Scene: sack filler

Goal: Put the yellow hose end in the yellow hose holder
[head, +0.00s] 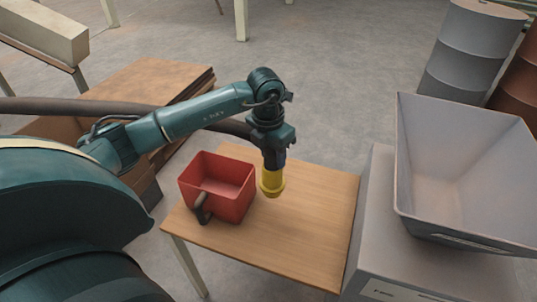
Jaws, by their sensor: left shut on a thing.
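My left gripper (273,158) points down above the wooden table and is shut on the yellow hose end (271,183). The hose end is a short yellow cylinder with a wider rim at its lower edge, held upright just to the right of the red box. A dark hose (75,106) runs in from the left behind my arm to the gripper. I cannot make out a yellow hose holder in this view. My right gripper does not show.
A red open box (233,207) with a dark handle stands on the table (310,225). A grey machine with a large hopper (405,160) stands right of the table. Grey and brown drums (465,52) are at the back right. Cardboard sheets (150,80) lie behind my arm.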

